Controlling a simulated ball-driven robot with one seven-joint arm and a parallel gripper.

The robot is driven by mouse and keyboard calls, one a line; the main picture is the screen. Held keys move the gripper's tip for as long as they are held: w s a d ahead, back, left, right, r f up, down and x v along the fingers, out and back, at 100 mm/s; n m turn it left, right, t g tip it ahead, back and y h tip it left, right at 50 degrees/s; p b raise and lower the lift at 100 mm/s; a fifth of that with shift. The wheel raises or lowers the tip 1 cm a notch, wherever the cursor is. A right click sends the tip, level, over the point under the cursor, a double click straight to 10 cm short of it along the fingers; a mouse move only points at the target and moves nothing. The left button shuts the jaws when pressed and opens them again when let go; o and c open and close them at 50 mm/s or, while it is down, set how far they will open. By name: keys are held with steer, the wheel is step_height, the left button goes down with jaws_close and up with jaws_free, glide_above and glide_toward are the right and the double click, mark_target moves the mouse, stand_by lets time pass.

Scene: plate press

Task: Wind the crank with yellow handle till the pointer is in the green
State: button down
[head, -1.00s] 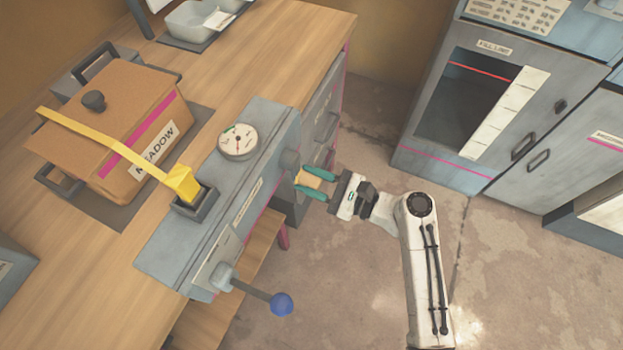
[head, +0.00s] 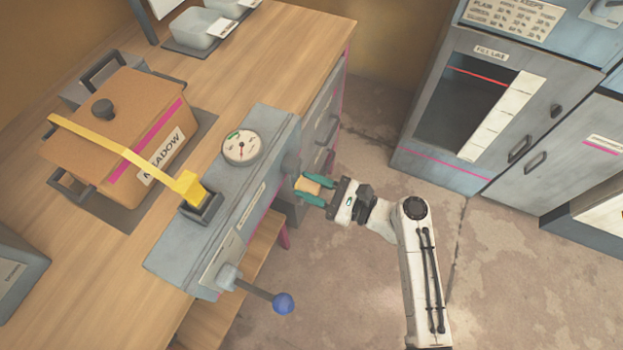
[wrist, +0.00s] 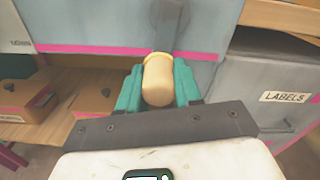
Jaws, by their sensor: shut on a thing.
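The crank's yellow handle (wrist: 157,80) is a pale yellow knob between the green fingers of my gripper (wrist: 158,85), which is shut on it. In the head view the handle (head: 308,186) and my gripper (head: 316,189) are at the side of the grey press housing (head: 232,190). The crank's arm (wrist: 167,25) runs up from the handle in the wrist view. A round white dial (head: 241,148) sits on top of the housing. It has a small green mark near its upper left edge; the exact pointer position is too small to tell.
A lever with a blue ball (head: 283,303) sticks out from the housing's near end. A yellow strap (head: 125,152) crosses a brown box (head: 105,125) marked MEADOW on the wooden bench (head: 255,60). A grey cabinet (head: 470,165) stands at right, with open floor between.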

steer(key=s+m+p, duration=0.1)
steer(key=m+p, duration=0.2)
steer(key=p, duration=0.1)
steer(key=s+a+r+m+p, duration=0.1)
steer(key=s+m+p, duration=0.1)
steer(key=m+p, duration=0.2)
steer(key=s+r+m+p, duration=0.1)
steer(key=m+p, duration=0.2)
steer(key=p, duration=0.2)
steer(key=shift+s+a, duration=0.3)
steer(key=shift+s, duration=0.1)
steer(key=c, duration=0.8)
jaws_free()
steer(key=shift+r, duration=0.15)
steer(key=shift+w+m, duration=0.15)
steer(key=shift+m, duration=0.15)
steer(key=shift+r+p, duration=0.1)
steer(key=shift+p, duration=0.2)
steer(key=v, duration=1.1)
